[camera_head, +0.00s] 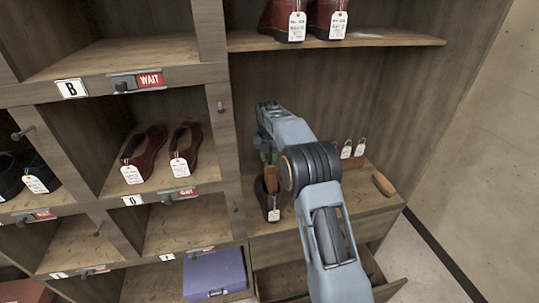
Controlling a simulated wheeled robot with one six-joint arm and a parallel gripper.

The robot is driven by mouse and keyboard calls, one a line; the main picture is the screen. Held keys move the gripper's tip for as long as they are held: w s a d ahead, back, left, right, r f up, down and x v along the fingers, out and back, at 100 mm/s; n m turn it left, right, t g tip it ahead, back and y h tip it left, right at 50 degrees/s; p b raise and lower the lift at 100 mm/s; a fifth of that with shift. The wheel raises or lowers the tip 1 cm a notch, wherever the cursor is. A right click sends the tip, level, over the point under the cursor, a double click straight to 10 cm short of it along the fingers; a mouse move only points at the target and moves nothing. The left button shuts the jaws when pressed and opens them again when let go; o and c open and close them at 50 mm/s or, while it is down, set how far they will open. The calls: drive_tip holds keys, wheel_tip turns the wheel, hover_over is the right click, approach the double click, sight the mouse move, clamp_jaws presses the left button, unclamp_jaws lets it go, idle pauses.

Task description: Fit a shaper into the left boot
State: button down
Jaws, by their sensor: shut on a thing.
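A dark brown boot (262,201) with a white tag stands on the wooden ledge, left of my arm. My gripper (268,160) is small in the picture, points down above this boot and is partly hidden by my wrist. It is shut on a brown wooden shaper (271,179), which is upright at the boot's opening. I cannot tell how deep the shaper sits in the boot. Another orange-brown wooden piece, seemingly a second shaper (383,184), lies at the right end of the ledge. My arm hides the middle of the ledge.
White tags (346,150) show behind my arm; what they hang on is mostly hidden. An open drawer (378,275) is below the ledge. Cubbies at left hold brown shoes (143,153) and a purple box (214,273). A shelf (390,38) with boots is above.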

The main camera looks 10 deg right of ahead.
drive_tip(key=shift+s+f+b, duration=0.2)
drive_tip(key=shift+f+b, duration=2.1)
drive_tip(key=shift+f, duration=1.9)
drive_tip(key=c, duration=0.8)
unclamp_jaws()
drive_tip(key=shift+o, duration=0.2)
